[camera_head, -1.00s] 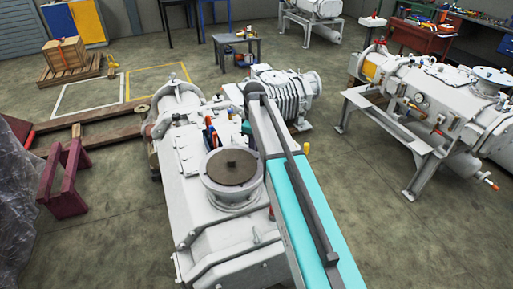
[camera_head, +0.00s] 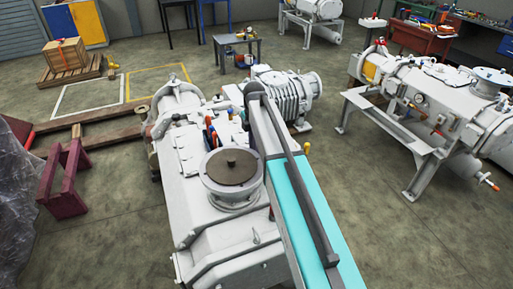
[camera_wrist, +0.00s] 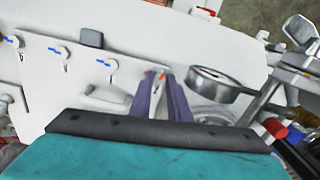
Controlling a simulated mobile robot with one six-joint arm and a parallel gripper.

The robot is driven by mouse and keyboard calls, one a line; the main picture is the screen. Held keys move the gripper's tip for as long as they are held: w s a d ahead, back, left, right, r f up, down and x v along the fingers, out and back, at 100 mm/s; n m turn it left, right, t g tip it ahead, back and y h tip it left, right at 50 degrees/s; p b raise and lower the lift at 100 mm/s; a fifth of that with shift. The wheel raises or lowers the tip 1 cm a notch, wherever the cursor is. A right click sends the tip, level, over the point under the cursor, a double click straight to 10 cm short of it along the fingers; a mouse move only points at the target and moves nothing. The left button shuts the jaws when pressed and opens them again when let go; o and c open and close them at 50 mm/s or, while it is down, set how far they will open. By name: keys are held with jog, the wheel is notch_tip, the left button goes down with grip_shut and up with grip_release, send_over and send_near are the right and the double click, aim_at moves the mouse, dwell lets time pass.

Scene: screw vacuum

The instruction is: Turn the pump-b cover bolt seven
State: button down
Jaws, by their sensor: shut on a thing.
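In the wrist view, the white cover plate (camera_wrist: 90,20) of the pump fills the upper left. A row of small white bolts with blue marks runs along it, among them one bolt (camera_wrist: 112,64) left of my gripper. My gripper (camera_wrist: 160,74) reaches down to the plate with its two purple-grey fingers close together. A small white bolt head with an orange mark (camera_wrist: 161,72) shows at the fingertips, and the fingers are shut on it. In the head view, the white pump (camera_head: 215,235) stands under my arm, and my gripper is hidden there. I cannot read any bolt number.
A round gauge (camera_wrist: 215,85) and metal pipes (camera_wrist: 290,75) stand close to the right of my gripper. A dark square block (camera_wrist: 91,38) sits on the plate. A round brown-topped flange (camera_head: 231,168) rises from the pump beside my arm.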

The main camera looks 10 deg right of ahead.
jog(key=shift+d+f+n, duration=0.15)
jog(key=shift+n, duration=2.15)
jog(key=c, duration=1.7)
grip_release()
jog(key=shift+w+f, duration=0.1)
jog(key=shift+w, duration=0.05)
jog(key=shift+o, duration=0.2)
jog(key=shift+r, duration=0.2)
jog(key=shift+r, duration=0.4)
notch_tip(320, 180, up, 7)
jog(key=p, duration=0.4)
